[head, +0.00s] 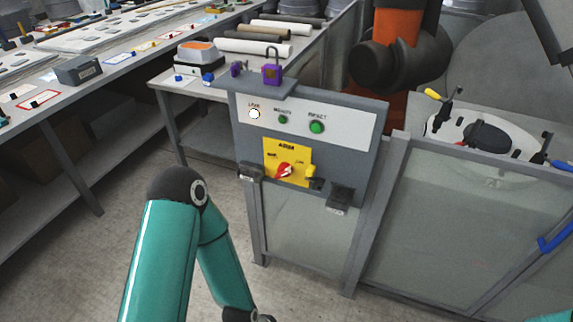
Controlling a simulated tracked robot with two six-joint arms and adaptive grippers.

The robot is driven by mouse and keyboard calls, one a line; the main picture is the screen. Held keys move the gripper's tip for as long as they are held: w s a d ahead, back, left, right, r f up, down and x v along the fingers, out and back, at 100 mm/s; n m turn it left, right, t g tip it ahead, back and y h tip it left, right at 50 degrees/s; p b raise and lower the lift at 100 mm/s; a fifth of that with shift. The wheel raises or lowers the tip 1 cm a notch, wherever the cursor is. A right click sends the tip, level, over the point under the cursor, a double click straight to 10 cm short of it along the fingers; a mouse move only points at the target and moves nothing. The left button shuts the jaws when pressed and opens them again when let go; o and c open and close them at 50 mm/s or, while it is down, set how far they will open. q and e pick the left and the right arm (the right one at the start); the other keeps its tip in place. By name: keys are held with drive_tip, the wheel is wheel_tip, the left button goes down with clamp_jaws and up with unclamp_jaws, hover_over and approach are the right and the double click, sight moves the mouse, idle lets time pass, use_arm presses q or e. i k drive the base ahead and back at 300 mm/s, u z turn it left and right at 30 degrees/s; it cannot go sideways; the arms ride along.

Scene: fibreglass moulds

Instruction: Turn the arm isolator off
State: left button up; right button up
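The arm isolator is a yellow plate (270,148) headed "ARM", with a red rotary handle (285,171), on a grey control panel. The handle looks slanted towards the upper right; the small position labels are too blurred to read surely. Above it a round white lamp (254,114), labelled "LIVE", looks lit. My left arm's teal links stand in front of and to the left of the panel, bent down at the elbow. Its wrist meets the bottom edge and its gripper is out of view. Only a teal corner of my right arm shows at the bottom right.
Two green buttons (317,127) sit right of the lamp. A purple padlock (271,74) stands on the panel's top shelf. Dark boxes (340,198) stick out below the isolator. A clear fence (460,222) runs right; an orange robot arm (397,24) stands behind. Open floor lies left.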

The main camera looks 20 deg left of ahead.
sight(285, 170)
drive_tip(key=u, duration=1.85)
drive_tip(key=i, duration=0.1)
drive_tip(key=z, duration=3)
drive_tip(key=k, duration=1.1)
drive_tip(key=u, duration=1.6)
drive_tip(key=i, duration=1)
drive_tip(key=u, duration=0.1)
